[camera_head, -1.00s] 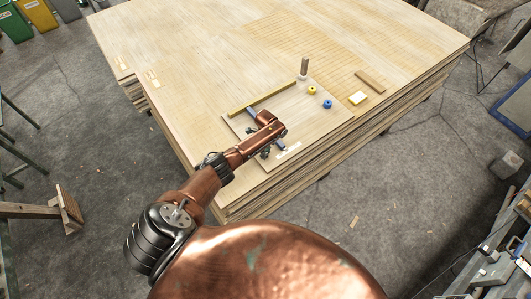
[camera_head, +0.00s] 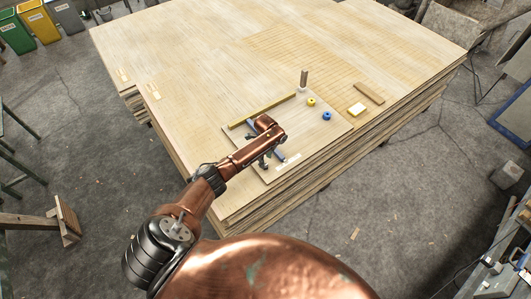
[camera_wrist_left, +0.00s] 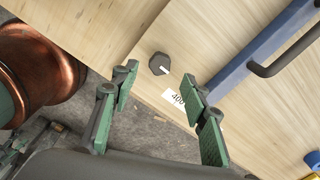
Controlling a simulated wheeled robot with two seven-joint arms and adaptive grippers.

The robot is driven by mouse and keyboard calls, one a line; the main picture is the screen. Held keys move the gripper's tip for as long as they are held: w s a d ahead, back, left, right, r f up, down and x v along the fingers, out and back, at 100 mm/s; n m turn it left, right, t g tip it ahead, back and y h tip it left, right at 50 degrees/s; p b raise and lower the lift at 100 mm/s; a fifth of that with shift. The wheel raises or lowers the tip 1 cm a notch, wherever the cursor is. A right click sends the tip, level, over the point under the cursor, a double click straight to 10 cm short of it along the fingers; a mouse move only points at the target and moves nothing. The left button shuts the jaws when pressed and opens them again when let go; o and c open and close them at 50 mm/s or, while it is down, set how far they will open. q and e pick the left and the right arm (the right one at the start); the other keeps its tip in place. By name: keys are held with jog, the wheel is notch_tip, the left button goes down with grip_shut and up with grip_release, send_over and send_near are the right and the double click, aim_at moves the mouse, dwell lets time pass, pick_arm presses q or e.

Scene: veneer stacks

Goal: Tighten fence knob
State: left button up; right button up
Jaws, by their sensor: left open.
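A dark six-sided knob (camera_wrist_left: 159,63) with a white pointer mark sits on pale wood in the left wrist view, near a white label (camera_wrist_left: 176,97) that reads 400. My left gripper (camera_wrist_left: 160,80) is open, its green-padded fingers apart on either side of the knob's line in the picture, with no contact visible. A blue bar (camera_wrist_left: 262,45) with a dark handle lies to the right. My right gripper is out of view.
The board lies on a large veneer stack (camera_head: 210,60).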

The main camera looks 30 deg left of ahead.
pick_arm(q)
notch_tip(320, 180, up, 8)
jog(key=shift+f, duration=0.25)
dwell(0.4)
